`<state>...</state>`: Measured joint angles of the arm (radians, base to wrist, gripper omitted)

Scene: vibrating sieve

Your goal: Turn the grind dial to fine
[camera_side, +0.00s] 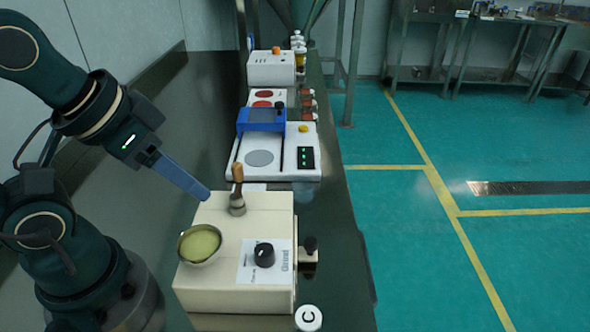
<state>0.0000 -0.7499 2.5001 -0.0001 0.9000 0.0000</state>
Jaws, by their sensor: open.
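The grind dial (264,254) is a black round knob on a white label on the sloped front of a cream machine (205,288). The label's small print is too small to read, apart from a larger word at its right edge that looks like "Grind". My gripper (205,194) has blue fingers pointing down and right. It is open, above the back left of the cream machine, up and left of the dial and apart from it. The gap between the fingers is hard to see from this side.
A bowl of yellow-green powder (200,244) sits at the machine's left. A wooden-handled tamper (237,195) stands upright behind the dial. A black-knobbed lever (310,248) sticks out at the right. A white device with a blue part (262,120) and a white box (271,70) stand farther back.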

